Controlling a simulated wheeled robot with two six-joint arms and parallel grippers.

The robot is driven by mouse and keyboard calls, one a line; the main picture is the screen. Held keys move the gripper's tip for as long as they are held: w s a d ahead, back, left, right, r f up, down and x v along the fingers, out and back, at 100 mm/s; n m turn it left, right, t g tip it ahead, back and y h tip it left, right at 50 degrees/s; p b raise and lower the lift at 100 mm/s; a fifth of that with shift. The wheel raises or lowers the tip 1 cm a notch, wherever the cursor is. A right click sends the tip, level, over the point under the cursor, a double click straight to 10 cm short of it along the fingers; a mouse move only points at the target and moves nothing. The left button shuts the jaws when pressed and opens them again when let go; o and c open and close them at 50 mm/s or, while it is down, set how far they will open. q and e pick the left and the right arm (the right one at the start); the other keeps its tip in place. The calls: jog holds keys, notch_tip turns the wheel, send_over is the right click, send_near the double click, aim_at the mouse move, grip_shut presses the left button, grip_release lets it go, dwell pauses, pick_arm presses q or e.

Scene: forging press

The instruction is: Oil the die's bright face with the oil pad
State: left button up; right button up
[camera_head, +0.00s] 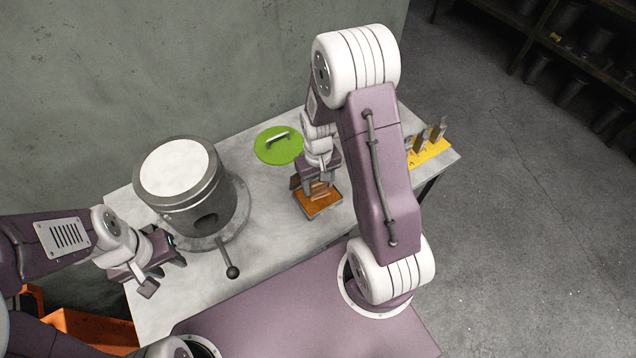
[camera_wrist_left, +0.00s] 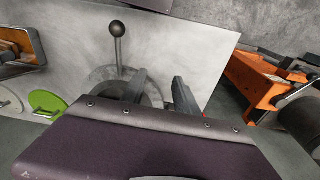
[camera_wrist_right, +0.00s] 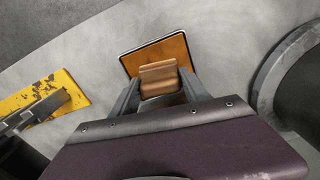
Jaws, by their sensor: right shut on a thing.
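The oil pad is a wooden block (camera_wrist_right: 158,75) at the orange-brown tray (camera_wrist_right: 181,47). The tray also shows in the head view (camera_head: 322,207). My right gripper (camera_head: 312,183) is shut on the block, one finger on each side, low over the tray. Whether the block touches the tray is unclear. A dark round housing (camera_head: 207,212) with a pale, bright round top face (camera_head: 174,167) stands left of the tray; I cannot tell if this is the die. My left gripper (camera_head: 163,276) is open and empty beside the housing's lower left; its spread fingers show in the left wrist view (camera_wrist_left: 158,88).
A lever with a black ball (camera_head: 232,272) sticks out in front of the housing. A green lid (camera_head: 270,150) with a handle lies behind the tray. A yellow plate (camera_head: 428,152) holding upright pieces is at the table's right. An orange crate (camera_head: 85,330) stands lower left.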

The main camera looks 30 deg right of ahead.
notch_tip(320, 180, up, 6)
jog(key=p, duration=0.4)
jog(key=shift+f, duration=0.35)
